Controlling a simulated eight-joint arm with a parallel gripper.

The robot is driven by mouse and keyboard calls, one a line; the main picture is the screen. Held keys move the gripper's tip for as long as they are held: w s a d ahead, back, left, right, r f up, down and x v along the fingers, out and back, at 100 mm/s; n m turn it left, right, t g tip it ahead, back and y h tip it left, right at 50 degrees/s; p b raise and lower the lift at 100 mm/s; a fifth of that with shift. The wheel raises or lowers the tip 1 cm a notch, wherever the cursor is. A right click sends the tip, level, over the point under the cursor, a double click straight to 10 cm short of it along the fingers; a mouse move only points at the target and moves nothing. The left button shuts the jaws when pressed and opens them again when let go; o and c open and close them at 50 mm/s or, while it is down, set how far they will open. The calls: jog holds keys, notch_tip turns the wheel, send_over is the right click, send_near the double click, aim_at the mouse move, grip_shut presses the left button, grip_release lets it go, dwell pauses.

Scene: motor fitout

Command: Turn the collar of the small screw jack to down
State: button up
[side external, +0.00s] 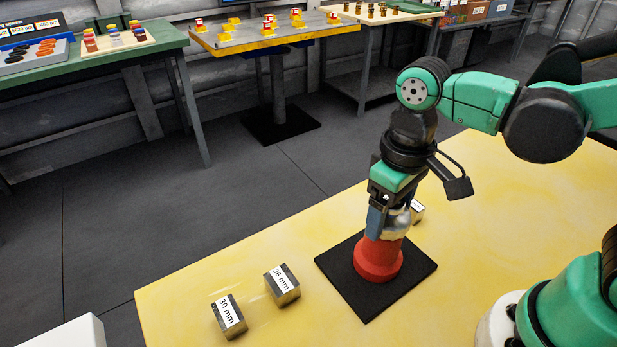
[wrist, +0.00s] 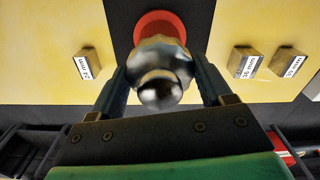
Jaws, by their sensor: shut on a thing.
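The small screw jack has a red base (side external: 378,261) that stands upright on a black mat (side external: 345,287) on the yellow table. Its silver upper part (side external: 397,225), with the collar, sits above the base and is partly hidden by my fingers in the side view. In the wrist view, the rounded silver top (wrist: 160,88) lies between the fingers, with the red base (wrist: 158,22) behind it. My gripper (side external: 388,222) points down and is shut on the collar; its two fingers flank the silver part in the wrist view (wrist: 165,75). The collar's setting cannot be read.
Metal blocks marked 30 mm (side external: 229,316) and 36 mm (side external: 282,285) lie left of the mat. Another block (side external: 417,211) sits close behind the jack. The table between blocks and mat is clear. Other benches stand farther back.

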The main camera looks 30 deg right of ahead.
jog(key=o, duration=1.2)
jog(key=shift+r, duration=2.8)
jog(key=shift+w+d+f+m+t, duration=0.35)
jog(key=shift+w+d+t, duration=0.25)
jog(key=shift+d+t, duration=0.6)
jog(key=shift+w+d+f+m+t, duration=0.3)
jog(key=shift+w+d+t, duration=0.35)
jog(key=shift+d+t, duration=0.55)
jog(key=shift+w+d+f+m+t, duration=0.3)
jog(key=shift+w+d+t, duration=0.3)
jog(key=shift+d+t, duration=0.55)
